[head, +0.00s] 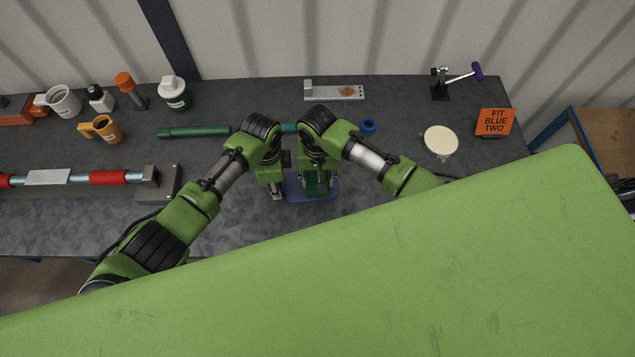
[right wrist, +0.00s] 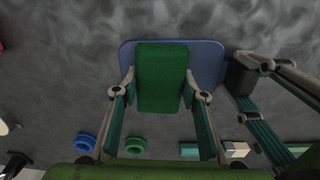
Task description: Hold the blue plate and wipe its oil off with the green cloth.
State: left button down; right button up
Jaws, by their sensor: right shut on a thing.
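The blue plate (head: 296,194) lies on the grey bench in front of my arms. The green cloth (right wrist: 162,72) is a folded block over the plate (right wrist: 212,62). My right gripper (right wrist: 160,88) is shut on the cloth, one finger on each side of it; it also shows in the head view (head: 318,186). My left gripper (head: 277,191) is at the plate's left edge in the head view. In the right wrist view a dark finger of it meets the plate's right edge; its grip is unclear. No oil shows; the cloth covers part of the plate.
A blue ring (head: 368,126) and a green ring (right wrist: 135,146) lie beyond the plate. A red-and-silver pipe in a clamp block (head: 158,184) is to the left. Mugs and bottles stand at the back left. An orange sign (head: 495,121) stands at the right.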

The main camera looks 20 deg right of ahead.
jog(key=shift+f, duration=0.3)
dwell(0.5)
jog(key=shift+w+d+r, duration=0.2)
jog(key=shift+w+d, duration=0.5)
jog(key=shift+f, duration=0.1)
jog(key=shift+s+d+r, duration=0.1)
jog(key=shift+s+d, duration=0.1)
jog(key=shift+d, duration=0.8)
jog(key=shift+s+d+r, duration=0.1)
jog(key=shift+s+d, duration=0.1)
jog(key=shift+d, duration=0.75)
jog(key=shift+f, duration=0.15)
